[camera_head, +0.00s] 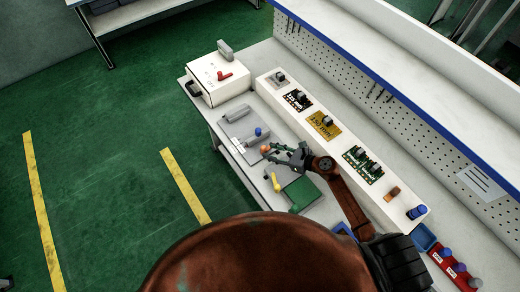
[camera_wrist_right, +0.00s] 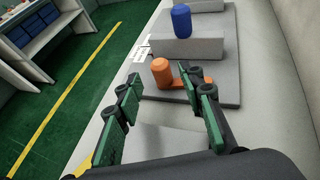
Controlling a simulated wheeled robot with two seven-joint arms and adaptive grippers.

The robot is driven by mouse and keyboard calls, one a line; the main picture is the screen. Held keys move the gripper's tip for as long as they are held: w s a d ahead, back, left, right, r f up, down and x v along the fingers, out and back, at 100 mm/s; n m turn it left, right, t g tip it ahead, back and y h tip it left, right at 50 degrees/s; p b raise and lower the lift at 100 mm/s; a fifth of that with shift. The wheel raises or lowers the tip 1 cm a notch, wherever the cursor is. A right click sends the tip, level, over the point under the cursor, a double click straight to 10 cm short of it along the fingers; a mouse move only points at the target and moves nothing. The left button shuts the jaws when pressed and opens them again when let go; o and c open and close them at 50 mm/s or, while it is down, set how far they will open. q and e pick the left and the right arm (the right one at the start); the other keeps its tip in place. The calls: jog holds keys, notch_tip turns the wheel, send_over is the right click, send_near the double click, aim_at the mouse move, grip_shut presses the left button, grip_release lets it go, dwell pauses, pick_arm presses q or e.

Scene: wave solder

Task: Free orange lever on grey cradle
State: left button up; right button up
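The orange lever (camera_wrist_right: 162,72) lies on a flat grey base plate in the right wrist view, with its upright knob and a low arm reaching to the right. It also shows in the head view (camera_head: 265,149), just left of my right gripper (camera_head: 284,153). A raised grey cradle block (camera_wrist_right: 185,49) with a blue knob (camera_wrist_right: 181,21) stands behind it. My right gripper (camera_wrist_right: 167,92) is open, with its green fingers spread on either side, short of the orange knob. The right finger covers part of the lever's arm. Nothing is between the fingers. My left gripper is not in view.
A yellow lever (camera_head: 276,182) and a green board (camera_head: 301,193) lie near my right gripper. A white box with a red handle (camera_head: 224,76) stands at the far left end of the table. A raised white shelf (camera_head: 330,148) with circuit boards runs behind.

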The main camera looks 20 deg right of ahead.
aim_at(265, 150)
jog(key=shift+x, duration=2.35)
jog(key=shift+c, duration=0.2)
grip_shut()
jog(key=shift+a, duration=0.1)
